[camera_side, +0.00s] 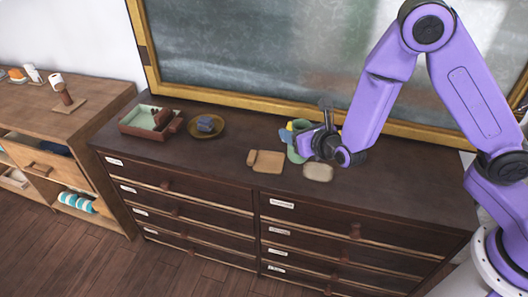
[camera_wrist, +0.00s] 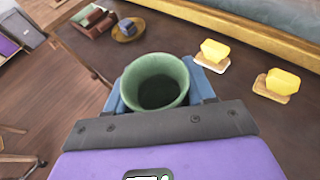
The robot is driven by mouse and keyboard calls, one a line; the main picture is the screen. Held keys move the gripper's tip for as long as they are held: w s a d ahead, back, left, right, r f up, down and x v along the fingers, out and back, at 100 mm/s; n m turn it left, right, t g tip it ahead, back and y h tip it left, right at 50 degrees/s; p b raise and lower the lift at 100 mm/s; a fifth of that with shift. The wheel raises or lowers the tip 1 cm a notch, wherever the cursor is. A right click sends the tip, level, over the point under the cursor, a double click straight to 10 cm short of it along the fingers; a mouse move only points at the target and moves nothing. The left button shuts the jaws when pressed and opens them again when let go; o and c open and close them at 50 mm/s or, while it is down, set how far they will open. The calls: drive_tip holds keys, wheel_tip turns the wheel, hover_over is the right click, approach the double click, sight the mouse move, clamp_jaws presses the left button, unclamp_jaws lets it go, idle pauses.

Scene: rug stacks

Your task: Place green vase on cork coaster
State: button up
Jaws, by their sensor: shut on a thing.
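The green vase (camera_side: 296,153) is between the fingers of my gripper (camera_side: 302,139), above the dark cabinet top near its middle. In the wrist view my gripper (camera_wrist: 157,92) is shut on the vase (camera_wrist: 157,72), a blue finger on each side and the open mouth facing the camera. Whether the base touches the cabinet is unclear. Two flat tan pieces lie in front of it: a square board (camera_side: 268,165) to the left and a paler rounded piece (camera_side: 318,173) to the right. I cannot tell which is the cork coaster. Neither shows clearly in the wrist view.
Two yellow blocks on small boards (camera_wrist: 213,54) (camera_wrist: 275,84) stand toward the chalkboard frame (camera_wrist: 235,18). A red-brown tray (camera_side: 135,128) and a golden dish (camera_side: 215,133) with a blue-grey item stand at left. The cabinet top (camera_side: 390,187) is clear at right.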

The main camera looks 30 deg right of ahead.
drive_tip(key=shift+w+a+f, duration=0.65)
drive_tip(key=shift+w+f, duration=1.4)
drive_tip(key=shift+f, duration=0.05)
drive_tip(key=shift+w+a+f, duration=0.65)
drive_tip(key=shift+w+f, duration=1.4)
drive_tip(key=shift+w, duration=0.05)
drive_tip(key=shift+w+a+f, duration=0.65)
drive_tip(key=shift+w+f, duration=1.4)
drive_tip(key=shift+f, duration=0.05)
drive_tip(key=shift+f, duration=0.1)
drive_tip(key=o, duration=1.2)
drive_tip(key=shift+f, duration=0.1)
drive_tip(key=shift+o, duration=0.2)
